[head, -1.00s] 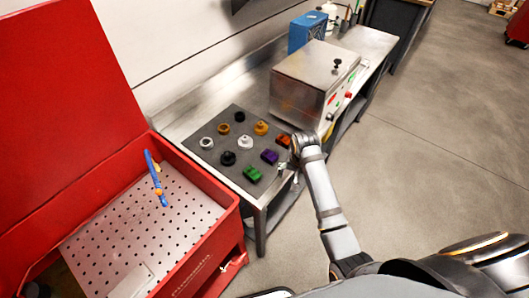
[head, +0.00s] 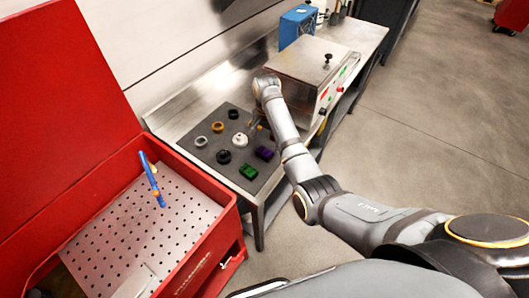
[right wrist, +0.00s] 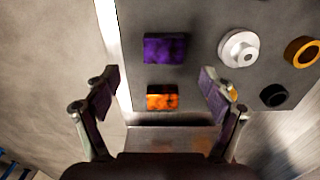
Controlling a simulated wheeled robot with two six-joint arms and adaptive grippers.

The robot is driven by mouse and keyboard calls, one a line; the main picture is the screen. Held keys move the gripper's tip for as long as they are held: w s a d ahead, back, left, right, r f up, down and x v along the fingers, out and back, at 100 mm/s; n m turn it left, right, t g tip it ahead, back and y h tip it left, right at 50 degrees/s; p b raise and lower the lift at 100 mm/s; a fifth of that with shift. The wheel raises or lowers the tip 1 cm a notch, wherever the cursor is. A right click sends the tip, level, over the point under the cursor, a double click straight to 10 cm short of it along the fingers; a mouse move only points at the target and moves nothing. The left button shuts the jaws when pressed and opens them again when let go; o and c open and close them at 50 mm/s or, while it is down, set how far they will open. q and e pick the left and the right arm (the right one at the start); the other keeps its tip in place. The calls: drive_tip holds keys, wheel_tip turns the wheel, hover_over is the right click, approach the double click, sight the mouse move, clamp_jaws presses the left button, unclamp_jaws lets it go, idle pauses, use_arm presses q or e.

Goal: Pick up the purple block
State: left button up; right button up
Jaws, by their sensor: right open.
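The purple block (head: 265,153) lies on the dark grey mat near the bench's front edge. In the right wrist view the purple block (right wrist: 166,50) lies just ahead of my fingertips, with nothing holding it. My right gripper (right wrist: 158,80) is open and empty, pointing down over the mat. My left gripper is not in view.
The mat (head: 203,173) also holds a green block (head: 248,172), a white knob (head: 239,140) and several rings and round parts. A metal box (head: 307,72) stands behind my arm. A red chest (head: 222,207) with an open lid stands at the left.

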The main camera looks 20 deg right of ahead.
sight(265, 151)
drive_tip(key=shift+f, duration=0.75)
drive_tip(key=shift+a+f+p, duration=0.1)
drive_tip(key=shift+f+p, duration=0.35)
drive_tip(key=f, duration=0.4)
drive_tip(key=shift+w+a+f+p, duration=0.1)
drive_tip(key=shift+w+f+p, duration=0.1)
drive_tip(key=shift+p, duration=0.1)
drive_tip(key=shift+r, duration=0.1)
drive_tip(key=c, duration=1.2)
drive_tip(key=shift+c, duration=0.9)
drive_tip(key=shift+r, duration=0.1)
